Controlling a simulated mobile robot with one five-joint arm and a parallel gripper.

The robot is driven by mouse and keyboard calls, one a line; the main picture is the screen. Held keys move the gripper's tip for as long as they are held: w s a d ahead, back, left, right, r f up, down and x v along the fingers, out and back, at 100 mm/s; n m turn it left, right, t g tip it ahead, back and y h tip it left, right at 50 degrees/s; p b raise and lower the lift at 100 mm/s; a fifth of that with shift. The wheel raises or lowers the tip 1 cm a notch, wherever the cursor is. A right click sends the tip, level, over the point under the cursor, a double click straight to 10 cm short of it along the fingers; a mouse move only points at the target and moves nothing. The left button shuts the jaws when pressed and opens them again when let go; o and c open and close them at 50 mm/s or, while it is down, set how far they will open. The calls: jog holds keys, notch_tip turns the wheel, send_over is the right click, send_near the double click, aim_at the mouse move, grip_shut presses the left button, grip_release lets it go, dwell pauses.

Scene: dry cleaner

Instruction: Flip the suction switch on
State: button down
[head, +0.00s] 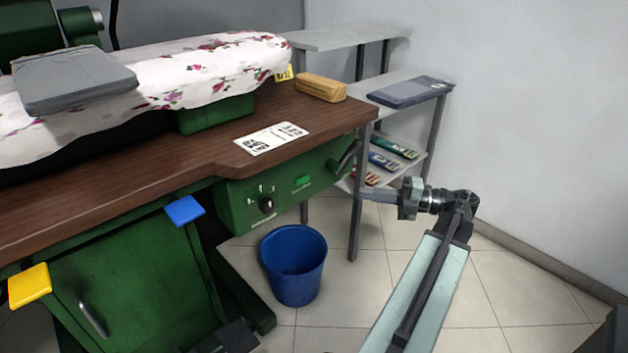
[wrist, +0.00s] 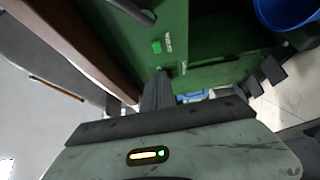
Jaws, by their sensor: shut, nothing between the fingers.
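A green control panel (head: 232,205) sits under the front edge of the brown worktop. It carries a black rotary knob (head: 266,204) with white marks and a small bright green switch (head: 302,180) with a label under it. The labels are too small to read, so I cannot tell which is the suction switch. The green switch also shows in the wrist view (wrist: 156,46). My gripper (head: 370,193) is right of the panel, fingers pointing left, shut and empty. In the wrist view, my gripper's fingers (wrist: 160,82) are together, apart from the switch.
A dark lever handle (head: 347,157) sticks out at the panel's right end, near my gripper. A blue bucket (head: 293,264) stands on the floor below. A grey shelf rack (head: 402,78) stands behind. Blue (head: 184,210) and yellow (head: 29,285) pedals or tabs jut out at left.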

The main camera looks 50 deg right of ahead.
jog(key=shift+w, duration=0.1)
send_near(307, 180)
jog(key=a, duration=0.4)
jog(key=w, duration=0.4)
jog(key=shift+w+d, duration=0.15)
jog(key=shift+d, duration=0.2)
jog(key=shift+w, duration=0.4)
jog(key=shift+d, duration=0.1)
